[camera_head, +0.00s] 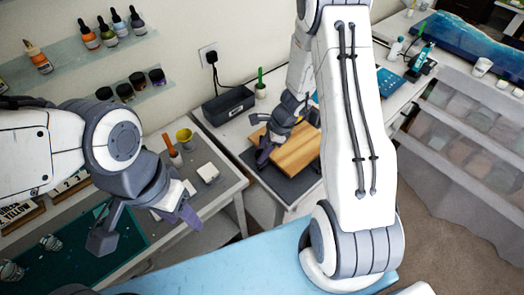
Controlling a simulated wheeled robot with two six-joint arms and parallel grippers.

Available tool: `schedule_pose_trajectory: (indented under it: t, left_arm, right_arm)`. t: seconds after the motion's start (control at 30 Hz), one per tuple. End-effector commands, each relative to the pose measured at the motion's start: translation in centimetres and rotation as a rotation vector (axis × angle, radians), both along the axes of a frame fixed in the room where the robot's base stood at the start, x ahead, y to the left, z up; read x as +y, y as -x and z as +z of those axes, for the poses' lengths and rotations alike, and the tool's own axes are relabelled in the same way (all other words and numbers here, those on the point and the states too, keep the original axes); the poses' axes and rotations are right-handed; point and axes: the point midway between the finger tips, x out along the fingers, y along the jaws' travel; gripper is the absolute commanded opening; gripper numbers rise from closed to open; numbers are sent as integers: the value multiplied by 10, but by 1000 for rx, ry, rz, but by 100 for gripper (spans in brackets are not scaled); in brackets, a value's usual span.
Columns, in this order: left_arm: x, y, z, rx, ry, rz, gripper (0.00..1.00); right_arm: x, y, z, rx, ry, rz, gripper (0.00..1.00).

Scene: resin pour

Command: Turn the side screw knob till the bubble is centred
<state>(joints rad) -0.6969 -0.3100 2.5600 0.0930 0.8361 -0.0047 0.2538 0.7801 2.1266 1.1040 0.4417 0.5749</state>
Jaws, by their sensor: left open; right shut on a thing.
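A wooden board (297,149) lies on a dark grey flat base (291,187) on the white bench at the back. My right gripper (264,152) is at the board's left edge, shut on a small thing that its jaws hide. From its place at the side, this appears to be the side screw knob. The bubble cannot be made out in this view. My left gripper (146,227) is open and empty, with its fingers spread above the front left bench, well away from the board.
A yellow cup (185,139) and a white block (208,173) stand on the grey left bench. A black box (228,105) stands behind the board by the wall. Shelves of bottles hang above left. My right arm's links cover the area right of the board.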

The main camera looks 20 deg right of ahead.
Motion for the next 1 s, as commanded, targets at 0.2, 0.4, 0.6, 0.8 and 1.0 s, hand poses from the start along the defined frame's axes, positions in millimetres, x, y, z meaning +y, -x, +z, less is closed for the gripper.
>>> schedule_pose_trajectory:
  t: [0.2, 0.4, 0.6, 0.8, 1.0]
  left_arm:
    - [0, 0, 4, 0, 0, 0, 50]
    - [0, 0, 11, 0, 0, -2, 50]
    - [0, 0, 17, 0, 0, -3, 50]
    - [0, 0, 18, 0, 0, -3, 50]
    - [0, 0, 16, 0, 0, -3, 50]
  right_arm:
    - [0, -1, 1, -2, 0, 48, 0]
    - [-1, -2, 2, -4, 1, 166, 0]
    - [-1, -3, 2, -8, 4, 345, 0]
    - [-1, -4, 1, -12, 6, 536, 0]
    - [0, -6, 1, -15, 9, 727, 0]
